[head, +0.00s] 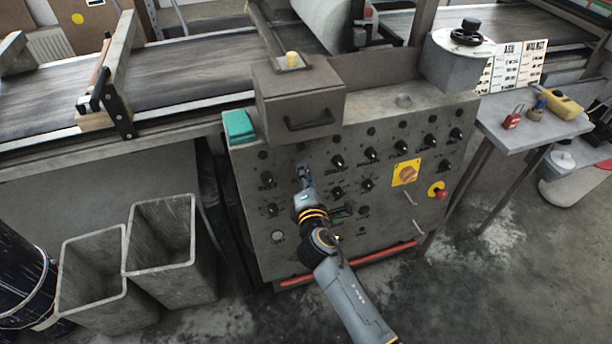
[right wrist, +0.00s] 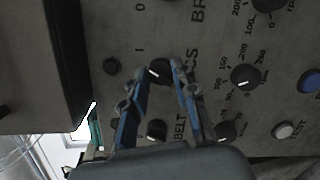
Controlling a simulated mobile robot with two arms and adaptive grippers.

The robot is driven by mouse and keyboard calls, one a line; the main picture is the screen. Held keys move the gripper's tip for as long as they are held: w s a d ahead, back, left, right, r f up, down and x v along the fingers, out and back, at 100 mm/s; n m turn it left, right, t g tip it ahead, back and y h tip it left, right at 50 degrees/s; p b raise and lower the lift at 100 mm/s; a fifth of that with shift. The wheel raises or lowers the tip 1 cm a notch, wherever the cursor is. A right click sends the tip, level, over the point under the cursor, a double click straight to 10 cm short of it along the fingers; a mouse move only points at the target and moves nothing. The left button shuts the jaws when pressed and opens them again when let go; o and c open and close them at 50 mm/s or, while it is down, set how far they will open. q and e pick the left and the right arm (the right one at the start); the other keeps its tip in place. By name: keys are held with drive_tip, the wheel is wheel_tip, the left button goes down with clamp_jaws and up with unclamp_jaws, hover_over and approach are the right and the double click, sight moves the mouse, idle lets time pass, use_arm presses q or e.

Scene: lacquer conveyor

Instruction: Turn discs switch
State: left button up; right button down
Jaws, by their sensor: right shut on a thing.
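The grey control panel (head: 385,225) stands in the middle of the head view, with rows of black knobs and switches. My right gripper (head: 304,172) reaches its upper left part and hides what it holds there. In the right wrist view the two blue fingers of my right gripper (right wrist: 163,72) are shut on the discs switch (right wrist: 157,69), a small black knob with a white pointer line. Its label shows only in part, ending in "CS", with "0" and "I" marks near it. My left gripper is not in view.
Close by in the right wrist view are the belt switch (right wrist: 156,130) and a dial with numbers (right wrist: 245,77). A drawer box (head: 300,100) juts out above the panel. A red emergency button (head: 440,194) is at the right, and grey bins (head: 160,240) stand at the left.

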drive_tip(key=c, duration=1)
unclamp_jaws()
drive_tip(key=shift+c, duration=0.2)
drive_tip(key=shift+s, duration=0.1)
drive_tip(key=s+d+r, duration=0.1)
drive_tip(key=s+r, duration=0.1)
drive_tip(key=s, duration=0.9)
drive_tip(key=shift+s+d, duration=0.15)
drive_tip(key=shift+s, duration=0.15)
drive_tip(key=shift+f, duration=0.1)
